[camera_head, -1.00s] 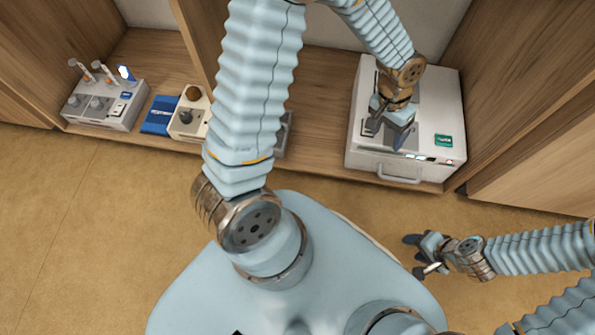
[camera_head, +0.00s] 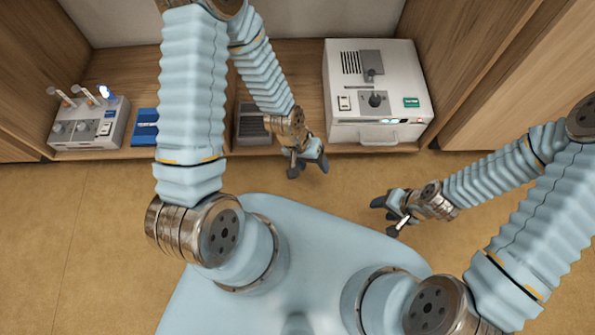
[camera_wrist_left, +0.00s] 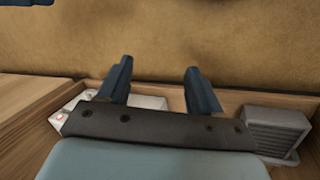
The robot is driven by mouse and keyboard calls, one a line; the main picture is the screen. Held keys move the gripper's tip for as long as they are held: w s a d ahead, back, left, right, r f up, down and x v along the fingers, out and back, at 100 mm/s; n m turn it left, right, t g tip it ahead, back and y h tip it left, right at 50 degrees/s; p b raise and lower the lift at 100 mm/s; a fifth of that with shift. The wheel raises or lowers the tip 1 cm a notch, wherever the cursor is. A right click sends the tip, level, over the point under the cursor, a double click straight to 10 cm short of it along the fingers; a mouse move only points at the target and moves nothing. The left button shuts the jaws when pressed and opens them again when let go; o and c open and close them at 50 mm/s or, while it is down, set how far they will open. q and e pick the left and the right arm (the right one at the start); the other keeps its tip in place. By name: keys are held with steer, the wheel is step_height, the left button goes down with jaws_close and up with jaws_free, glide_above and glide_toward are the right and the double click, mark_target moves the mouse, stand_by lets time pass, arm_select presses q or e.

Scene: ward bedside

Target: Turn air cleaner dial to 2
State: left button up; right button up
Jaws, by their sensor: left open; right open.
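A white boxy machine (camera_head: 335,112) with vent slots, a switch and a green label stands on the shelf at the right in the head view. I take it as the air cleaner. Its dark round dial (camera_head: 376,100) is on the top panel; its setting is too small to read. My left gripper (camera_head: 308,168) is open and empty, in front of the shelf edge, left of the machine and apart from it. Its two fingers also show apart in the left wrist view (camera_wrist_left: 158,72). My right gripper (camera_head: 386,217) is open and empty over the floor, below the machine.
A grey louvred box (camera_head: 252,128) sits beside my left forearm; it also shows in the left wrist view (camera_wrist_left: 278,130). A blue box (camera_head: 145,127) and a white device with tubes (camera_head: 92,128) stand further left. Wooden panels flank the shelf.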

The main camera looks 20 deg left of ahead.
arm_select(q)
steer(key=shift+s+a+f, duration=0.1)
steer(key=shift+s+a, duration=0.1)
steer(key=shift+s, duration=0.3)
steer(key=shift+s+a+f, duration=0.1)
steer(key=shift+s+a, duration=0.1)
steer(key=shift+s, duration=0.3)
arm_select(e)
steer(key=shift+s+a+r, duration=0.3)
steer(key=shift+s, duration=0.05)
arm_select(q)
steer(key=s, duration=0.1)
steer(key=s+n+p, duration=0.1)
steer(key=s+p, duration=0.1)
steer(key=shift+s+a+f+t, duration=0.2)
steer(key=shift+a+f+t, duration=0.05)
steer(key=shift+a+t, duration=0.1)
arm_select(e)
steer(key=shift+s+a+r, duration=0.15)
steer(key=shift+a+r, duration=0.15)
steer(key=shift+r, duration=0.4)
